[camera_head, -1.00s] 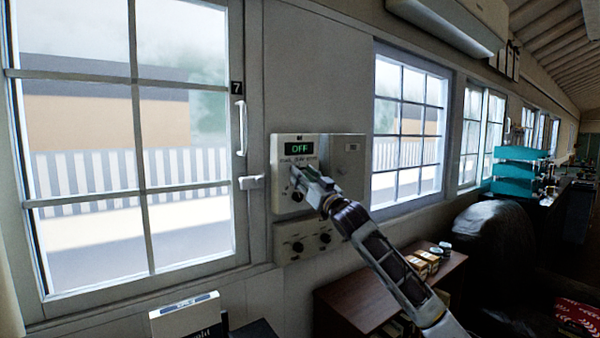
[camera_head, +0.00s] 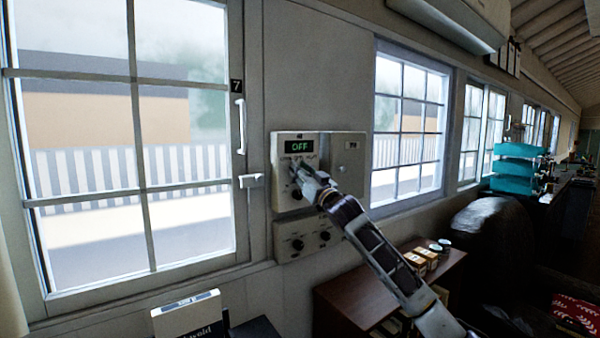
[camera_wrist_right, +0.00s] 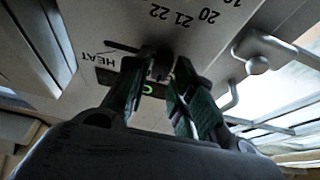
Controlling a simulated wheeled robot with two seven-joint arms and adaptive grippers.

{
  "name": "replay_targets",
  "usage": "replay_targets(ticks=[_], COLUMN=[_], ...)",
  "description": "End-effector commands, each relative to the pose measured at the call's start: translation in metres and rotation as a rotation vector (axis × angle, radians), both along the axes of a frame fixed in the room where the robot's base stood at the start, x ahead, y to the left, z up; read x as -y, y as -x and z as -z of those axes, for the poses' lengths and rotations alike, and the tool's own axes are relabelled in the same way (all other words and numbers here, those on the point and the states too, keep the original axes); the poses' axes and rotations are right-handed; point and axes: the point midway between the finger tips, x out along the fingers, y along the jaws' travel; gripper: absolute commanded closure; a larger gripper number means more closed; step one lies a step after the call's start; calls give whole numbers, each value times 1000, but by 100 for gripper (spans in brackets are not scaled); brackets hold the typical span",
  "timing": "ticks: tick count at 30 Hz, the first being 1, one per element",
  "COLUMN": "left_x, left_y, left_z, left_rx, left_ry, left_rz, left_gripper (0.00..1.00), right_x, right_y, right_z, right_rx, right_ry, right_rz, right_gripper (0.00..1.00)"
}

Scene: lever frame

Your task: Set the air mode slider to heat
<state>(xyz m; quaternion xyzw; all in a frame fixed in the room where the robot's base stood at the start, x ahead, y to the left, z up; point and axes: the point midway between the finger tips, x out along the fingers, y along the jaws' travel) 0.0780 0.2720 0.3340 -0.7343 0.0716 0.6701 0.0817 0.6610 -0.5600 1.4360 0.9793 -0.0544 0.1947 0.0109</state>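The white control panel (camera_head: 283,172) is on the wall between two windows. Its green display (camera_head: 299,147) reads OFF, with a row of small labels below. In the right wrist view the panel (camera_wrist_right: 130,15) appears turned over, with the word HEAT (camera_wrist_right: 97,53) beside a dark slot (camera_wrist_right: 120,46). My right gripper (camera_head: 302,172) is at the panel just below the display. In the wrist view its two fingers (camera_wrist_right: 166,58) are apart, on either side of a small dark knob at the slot; firm contact is not clear. The fingers partly cover the slot and display. My left gripper is out of view.
A lower panel with round knobs (camera_head: 298,244) is under the control panel. A window latch (camera_head: 251,181) and handle (camera_head: 240,127) are to the left. A brown cabinet (camera_head: 345,300) with small boxes stands below right, near a dark chair (camera_head: 490,240).

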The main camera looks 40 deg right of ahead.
Motion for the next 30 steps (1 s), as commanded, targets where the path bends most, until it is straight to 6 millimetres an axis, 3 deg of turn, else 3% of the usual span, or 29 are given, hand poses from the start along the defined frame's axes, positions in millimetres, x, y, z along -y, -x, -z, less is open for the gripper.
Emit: replay_targets(ticks=[1,4,16,30], left_x=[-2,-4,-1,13], left_y=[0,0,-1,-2], left_z=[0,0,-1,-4], left_rx=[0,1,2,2], left_ry=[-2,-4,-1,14], left_rz=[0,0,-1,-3], left_gripper=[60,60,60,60], right_x=[0,0,5,54], right_y=[0,0,0,6], right_z=[0,0,0,1], right_rx=[0,0,-1,-3], right_ry=[0,0,0,0], right_rz=[0,0,0,1], right_gripper=[86,99,100,100])
